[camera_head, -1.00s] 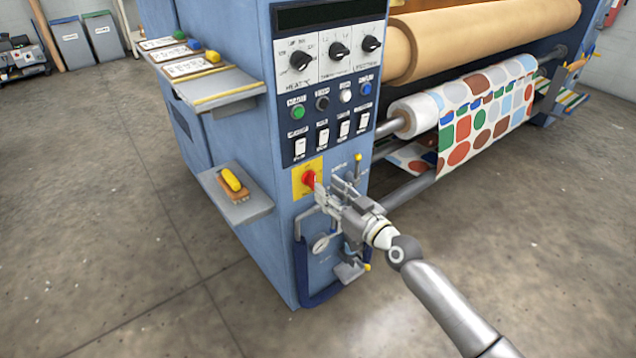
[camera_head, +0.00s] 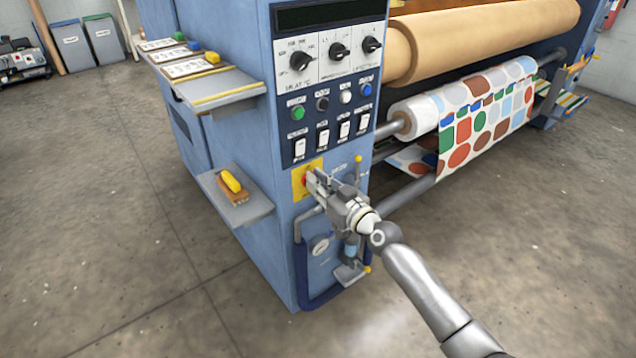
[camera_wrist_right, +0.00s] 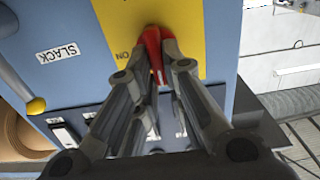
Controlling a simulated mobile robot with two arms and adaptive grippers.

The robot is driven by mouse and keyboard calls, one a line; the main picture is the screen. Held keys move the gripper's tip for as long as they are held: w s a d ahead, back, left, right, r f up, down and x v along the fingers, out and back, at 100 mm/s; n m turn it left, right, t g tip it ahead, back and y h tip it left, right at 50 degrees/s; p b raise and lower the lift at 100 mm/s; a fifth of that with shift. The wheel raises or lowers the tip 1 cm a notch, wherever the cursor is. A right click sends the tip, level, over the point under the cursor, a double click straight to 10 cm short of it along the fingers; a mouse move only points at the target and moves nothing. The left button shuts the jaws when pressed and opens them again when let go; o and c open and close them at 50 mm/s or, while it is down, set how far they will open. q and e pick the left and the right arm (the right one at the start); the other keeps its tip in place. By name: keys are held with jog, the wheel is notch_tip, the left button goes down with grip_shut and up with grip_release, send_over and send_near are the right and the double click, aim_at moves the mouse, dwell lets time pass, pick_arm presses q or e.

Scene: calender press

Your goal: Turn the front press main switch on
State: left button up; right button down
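The main switch is a red knob (camera_wrist_right: 153,48) on a yellow plate (camera_head: 297,183) on the blue press's front panel. In the head view only a sliver of red shows behind my right gripper (camera_head: 311,181). In the right wrist view, my right gripper (camera_wrist_right: 156,62) has one finger on each side of the red handle, apparently closed against it. A white mark shows on the handle's near end, and "ON" is printed on the plate to its left. My left gripper is in neither view.
White rocker switches (camera_head: 300,147) sit just above the yellow plate. A shelf with a yellow-topped brush (camera_head: 231,181) juts out at left. A yellow-tipped lever (camera_wrist_right: 36,105) is near the gripper.

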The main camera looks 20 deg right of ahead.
jog(key=shift+m, duration=0.3)
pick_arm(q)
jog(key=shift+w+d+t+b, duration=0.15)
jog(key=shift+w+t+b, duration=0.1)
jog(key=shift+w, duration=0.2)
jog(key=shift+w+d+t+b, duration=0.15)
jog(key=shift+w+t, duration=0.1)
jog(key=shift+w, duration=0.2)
pick_arm(e)
jog(key=m, duration=0.5)
jog(key=d+f+m, duration=0.1)
jog(key=m, duration=1.1)
jog(key=shift+w+d+f, duration=0.15)
jog(key=shift+w+f, duration=0.05)
jog(key=shift+m, duration=0.3)
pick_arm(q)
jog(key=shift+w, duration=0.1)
pick_arm(e)
jog(key=c, duration=1.6)
grip_release()
jog(key=shift+o, duration=0.4)
